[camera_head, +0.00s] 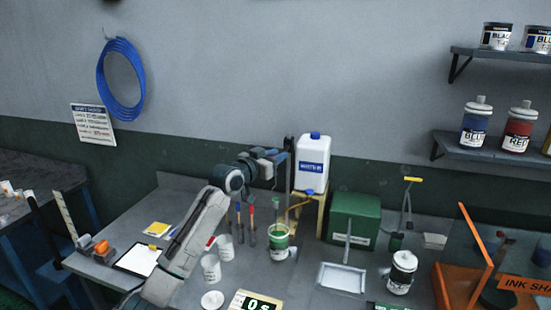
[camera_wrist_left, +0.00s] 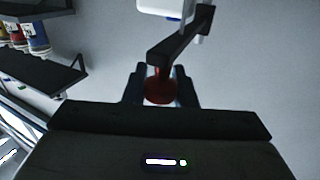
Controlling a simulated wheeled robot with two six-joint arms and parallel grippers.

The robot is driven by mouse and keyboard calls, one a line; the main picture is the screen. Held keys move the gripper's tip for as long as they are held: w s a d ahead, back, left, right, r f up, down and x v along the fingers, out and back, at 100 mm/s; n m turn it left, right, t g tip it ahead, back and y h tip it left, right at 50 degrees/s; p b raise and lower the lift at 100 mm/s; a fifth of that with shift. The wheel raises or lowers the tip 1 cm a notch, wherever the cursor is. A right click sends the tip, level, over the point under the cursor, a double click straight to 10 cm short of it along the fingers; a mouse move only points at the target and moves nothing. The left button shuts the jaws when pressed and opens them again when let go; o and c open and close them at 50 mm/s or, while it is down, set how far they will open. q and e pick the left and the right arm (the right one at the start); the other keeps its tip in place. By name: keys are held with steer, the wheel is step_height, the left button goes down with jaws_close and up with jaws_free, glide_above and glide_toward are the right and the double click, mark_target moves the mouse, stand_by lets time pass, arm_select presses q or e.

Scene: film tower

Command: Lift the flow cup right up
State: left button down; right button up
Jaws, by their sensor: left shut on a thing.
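My left gripper (camera_head: 281,160) is raised above the back of the bench, in front of the wall. In the left wrist view its two fingers (camera_wrist_left: 159,88) are shut on a dark reddish rounded piece (camera_wrist_left: 158,92). A dark angled bar (camera_wrist_left: 180,36) runs from this piece up and to the right. This appears to be the flow cup and its handle, but its full shape is dark and unclear. In the head view a dark upright strip (camera_head: 289,172) shows beside the gripper. My right gripper is not in view.
A white jug (camera_head: 314,160) stands on a wooden stand just right of the gripper. Below are an open green paint can (camera_head: 279,243), white cups (camera_head: 211,268) and upright brushes. A green box (camera_head: 354,218), a metal tray (camera_head: 342,278) and a black-and-white can (camera_head: 402,272) stand to the right.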

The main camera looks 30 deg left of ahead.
arm_select(q)
steer(key=shift+r, duration=0.35)
steer(key=c, duration=1.3)
jaws_free()
steer(key=shift+o, duration=0.6)
steer(key=shift+f, duration=0.15)
steer(key=shift+s+f, duration=0.1)
steer(key=shift+s, duration=0.1)
steer(key=s+a+b, duration=0.1)
steer(key=s+b, duration=0.4)
steer(key=s, duration=0.5)
steer(key=shift+s+a, duration=0.15)
steer(key=shift+a, duration=0.15)
